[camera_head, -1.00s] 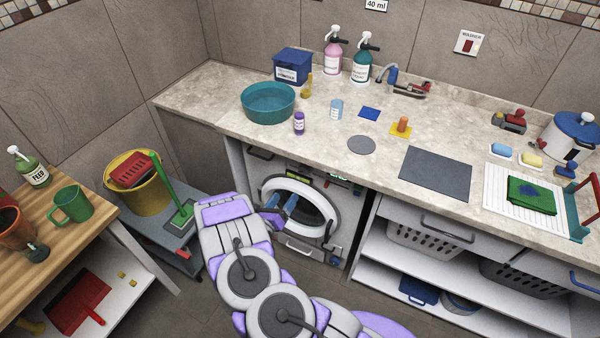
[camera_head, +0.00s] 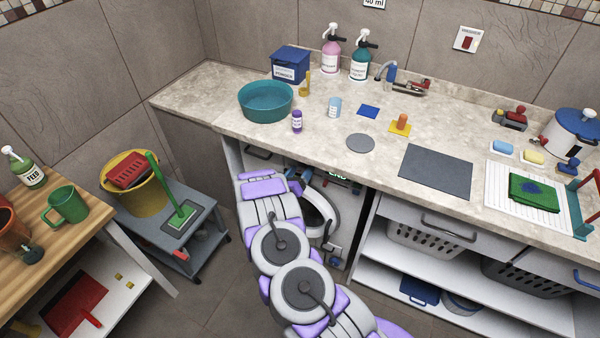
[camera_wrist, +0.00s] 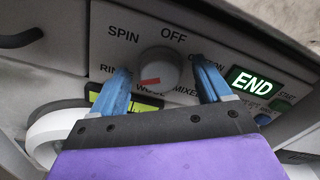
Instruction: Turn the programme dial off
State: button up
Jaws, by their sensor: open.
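The programme dial (camera_wrist: 160,70) is a round grey knob with a red mark on its lower left face, in the wrist view. The labels SPIN, OFF, COTTON, MIXED, WOOL and one starting RIN stand around it; some are partly covered. The red mark is on the side away from OFF. My gripper (camera_wrist: 165,80) is open, with one blue finger on each side of the dial; I cannot tell whether they touch it. The washing machine (camera_head: 336,250) shows under the counter in the head view, its dial hidden there behind my arm.
The counter (camera_head: 225,90) overhangs the machine. A trolley (camera_head: 205,200) with a mop and yellow bucket stands to the left.

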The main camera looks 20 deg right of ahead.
jog(key=shift+a+r, duration=0.1)
jog(key=shift+a, duration=0.15)
jog(key=shift+c, duration=0.4)
jog(key=shift+d, duration=0.2)
jog(key=c, duration=0.9)
jog(key=shift+w+a+n, duration=0.1)
jog(key=shift+n, duration=0.2)
